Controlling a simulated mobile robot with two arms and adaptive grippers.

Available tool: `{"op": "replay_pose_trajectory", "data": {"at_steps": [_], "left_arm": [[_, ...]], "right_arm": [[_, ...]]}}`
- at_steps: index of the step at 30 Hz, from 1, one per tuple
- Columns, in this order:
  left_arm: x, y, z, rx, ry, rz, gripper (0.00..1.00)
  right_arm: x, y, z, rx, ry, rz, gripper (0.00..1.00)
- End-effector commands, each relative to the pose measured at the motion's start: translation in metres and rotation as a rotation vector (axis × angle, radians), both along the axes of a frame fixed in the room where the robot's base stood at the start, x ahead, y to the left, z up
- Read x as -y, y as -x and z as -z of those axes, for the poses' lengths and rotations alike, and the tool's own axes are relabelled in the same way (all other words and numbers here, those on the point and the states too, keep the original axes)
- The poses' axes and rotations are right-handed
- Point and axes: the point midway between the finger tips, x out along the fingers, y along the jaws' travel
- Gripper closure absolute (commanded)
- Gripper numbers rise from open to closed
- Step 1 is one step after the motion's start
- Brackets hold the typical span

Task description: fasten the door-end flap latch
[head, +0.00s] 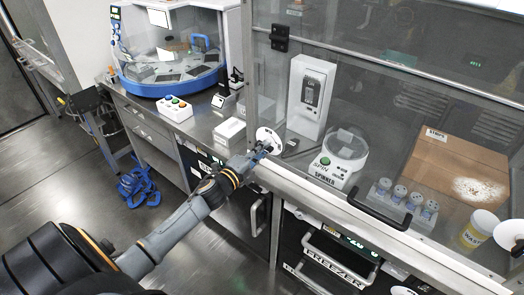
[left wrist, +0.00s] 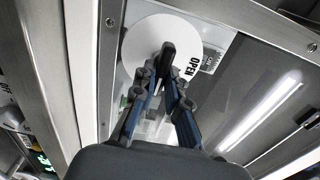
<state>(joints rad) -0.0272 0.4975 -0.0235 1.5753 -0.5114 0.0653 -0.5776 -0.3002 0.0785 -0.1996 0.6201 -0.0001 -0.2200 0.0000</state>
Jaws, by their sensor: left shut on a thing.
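The flap latch is a black lever (left wrist: 168,52) on a round white disc (left wrist: 137,48) printed with "OPEN". The disc sits on the clear front panel by the metal frame, and it also shows in the head view (head: 271,136). My left gripper (left wrist: 166,78) is shut on the lever, with one blue-and-black finger on each side of it. In the head view, my left gripper (head: 262,151) reaches the panel's lower left corner and hides the lever. The word "OPEN" lies to the right of the lever in the left wrist view. My right gripper is not in view.
A second white disc (head: 509,235) is at the right edge. A black bar handle (head: 378,212) sticks out from the panel. Behind it are a spinner (head: 338,161), a vial rack (head: 405,205) and a cardboard box (head: 447,165). A button box (head: 175,109) stands on the left counter.

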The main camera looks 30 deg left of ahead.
Motion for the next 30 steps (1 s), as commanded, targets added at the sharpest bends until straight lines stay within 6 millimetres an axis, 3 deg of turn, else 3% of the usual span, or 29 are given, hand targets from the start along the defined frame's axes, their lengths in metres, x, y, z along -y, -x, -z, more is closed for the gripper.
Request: {"op": "replay_pose_trajectory", "data": {"at_steps": [8,9,12,23,30], "left_arm": [[0.000,0.000,0.001,-0.002,-0.004,0.001,1.00],[0.000,0.000,0.001,-0.002,-0.004,0.001,0.79],[0.000,0.000,0.001,-0.002,-0.003,0.001,0.64],[0.000,0.005,0.002,-0.002,-0.001,0.001,0.64],[-0.003,0.046,0.003,-0.005,0.000,0.001,0.64]], "right_arm": [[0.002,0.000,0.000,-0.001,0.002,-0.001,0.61],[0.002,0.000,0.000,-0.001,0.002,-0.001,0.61],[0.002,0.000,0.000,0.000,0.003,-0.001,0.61],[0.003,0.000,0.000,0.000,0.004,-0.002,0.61],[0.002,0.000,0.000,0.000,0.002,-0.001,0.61]]}}
